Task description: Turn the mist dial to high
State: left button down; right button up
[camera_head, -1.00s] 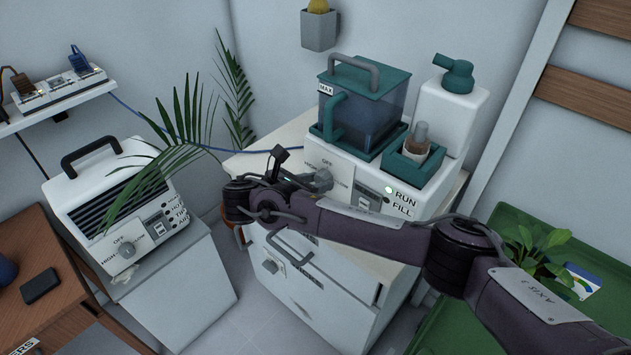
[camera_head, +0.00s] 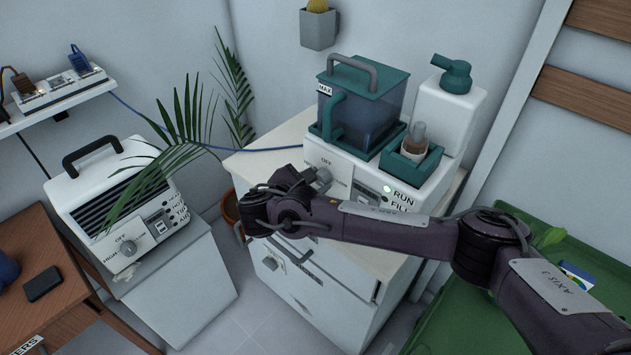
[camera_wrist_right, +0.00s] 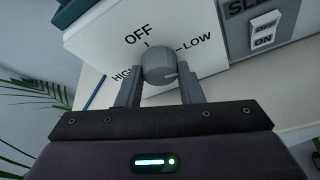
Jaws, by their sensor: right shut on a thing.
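The mist dial (camera_wrist_right: 158,64) is a round grey knob on the white front of the humidifier (camera_head: 440,190), which has a blue-green tank. In the right wrist view, OFF is printed above the dial, LOW to its right and HIGH to its left. My right gripper (camera_wrist_right: 161,88) has its fingers on either side of the dial and is shut on it. Which label the dial points to is hard to tell. In the head view my right gripper (camera_head: 308,180) reaches the front panel and hides part of it, including the HIGH label. My left gripper is out of view.
A white heater (camera_head: 118,195) with its own dial stands on a block at left. Palm fronds (camera_head: 185,125) hang between the two machines. A pump bottle (camera_head: 450,110) stands at the humidifier's back right. A green tray (camera_head: 470,310) lies at right.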

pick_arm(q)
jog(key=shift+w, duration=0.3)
pick_arm(e)
jog(key=shift+m, duration=0.3)
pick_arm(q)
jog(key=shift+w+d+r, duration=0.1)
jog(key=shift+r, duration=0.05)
pick_arm(e)
jog(key=o, duration=1)
jog(key=shift+c, duration=0.2)
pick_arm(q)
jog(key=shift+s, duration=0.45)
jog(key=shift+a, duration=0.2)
